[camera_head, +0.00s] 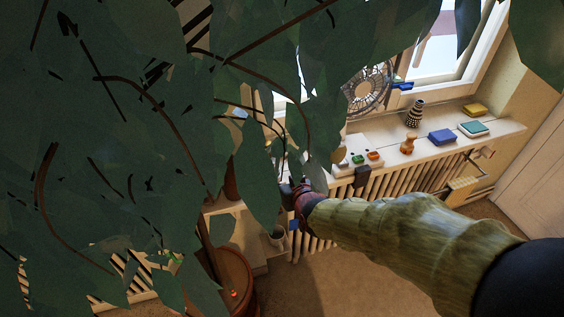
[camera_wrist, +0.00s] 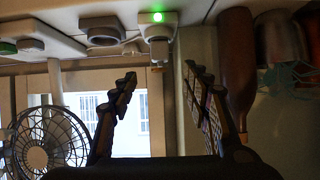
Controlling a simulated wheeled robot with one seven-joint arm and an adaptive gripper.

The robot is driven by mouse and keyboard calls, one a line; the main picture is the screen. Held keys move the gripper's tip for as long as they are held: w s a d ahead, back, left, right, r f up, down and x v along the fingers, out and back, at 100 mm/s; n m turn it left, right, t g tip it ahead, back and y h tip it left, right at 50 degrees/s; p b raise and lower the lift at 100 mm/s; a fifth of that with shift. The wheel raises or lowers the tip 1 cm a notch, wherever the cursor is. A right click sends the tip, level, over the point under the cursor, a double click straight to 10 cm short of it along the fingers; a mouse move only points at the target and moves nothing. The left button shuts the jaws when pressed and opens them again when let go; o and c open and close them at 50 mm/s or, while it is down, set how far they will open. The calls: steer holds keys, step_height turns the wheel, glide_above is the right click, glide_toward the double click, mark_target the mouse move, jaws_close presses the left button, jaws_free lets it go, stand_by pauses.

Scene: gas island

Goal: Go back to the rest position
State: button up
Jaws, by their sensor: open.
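My gripper (camera_head: 298,194) is at the end of my sleeved arm, in front of the windowsill and radiator in the head view. Plant leaves partly hide it there. In the wrist view its two dark fingers (camera_wrist: 158,75) stand apart with nothing held between them. Beyond the fingertips is a pale box with a lit green light (camera_wrist: 157,17). I cannot tell whether the fingers touch anything.
A large leafy plant (camera_head: 120,150) fills the left of the head view, close to my arm. A brown bottle (camera_wrist: 236,60) is right of my fingers.

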steer(key=s+d+f+g+h, duration=0.1)
steer(key=s+d+f+g, duration=0.15)
steer(key=s, duration=0.35)
steer(key=s+d+f+g+h, duration=0.1)
steer(key=s+d+f+g, duration=0.15)
steer(key=s, duration=0.35)
steer(key=s+d+r+m, duration=0.1)
steer(key=s+d+r, duration=0.4)
steer(key=s+r, duration=0.3)
steer(key=s+d+r+m+g+h+p, duration=0.1)
steer(key=s+d+r+m, duration=0.1)
steer(key=s+d+r, duration=0.4)
steer(key=v, duration=0.3)
steer(key=shift+s+r, duration=0.2)
steer(key=shift+r, duration=0.05)
